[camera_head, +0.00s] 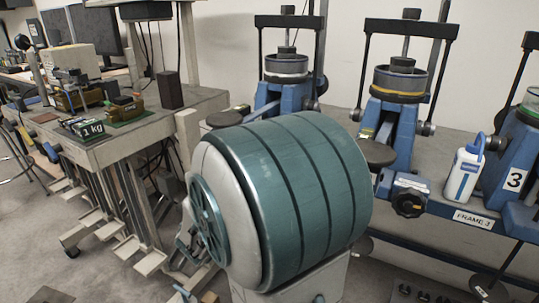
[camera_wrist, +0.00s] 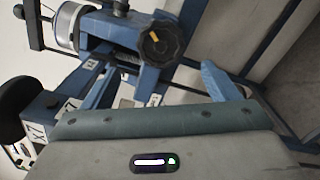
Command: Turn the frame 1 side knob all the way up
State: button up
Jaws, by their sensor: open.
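In the wrist view a black lobed knob (camera_wrist: 162,42) with a short orange mark sits on a blue frame (camera_wrist: 92,28) with a silver ring. The leftmost frame in the head view (camera_head: 270,97) has a similar silver ring, but its knob is hidden there behind my arm. I cannot read a frame number in the wrist view. My gripper (camera_wrist: 145,100) shows in the wrist view as a grey body and teal bar below the knob. It is open and apart from the knob, with nothing visible held. It is hidden in the head view.
The middle frame (camera_head: 397,130) has a yellow ring; a black knob (camera_head: 408,203) is below it. A white bottle (camera_head: 464,174) stands beside the frame marked 3 (camera_head: 515,180). A cluttered bench (camera_head: 150,130) is at left. My teal-and-white arm fills the centre.

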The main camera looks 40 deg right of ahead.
jog(key=shift+r+p, duration=0.15)
jog(key=shift+p, duration=0.15)
jog(key=p+x, duration=0.1)
jog(key=x, duration=0.2)
jog(key=p+x, duration=0.1)
jog(key=x, duration=0.2)
jog(key=p+x, duration=0.1)
jog(key=x, duration=0.2)
jog(key=shift+s+d+f+p, duration=0.2)
jog(key=shift+d+f+p, duration=0.1)
jog(key=shift+p, duration=0.1)
jog(key=shift+w+d+r, duration=0.1)
jog(key=shift+w+d, duration=0.05)
jog(key=shift+d, duration=0.1)
jog(key=shift+c, duration=1)
jog(key=c, duration=1.1)
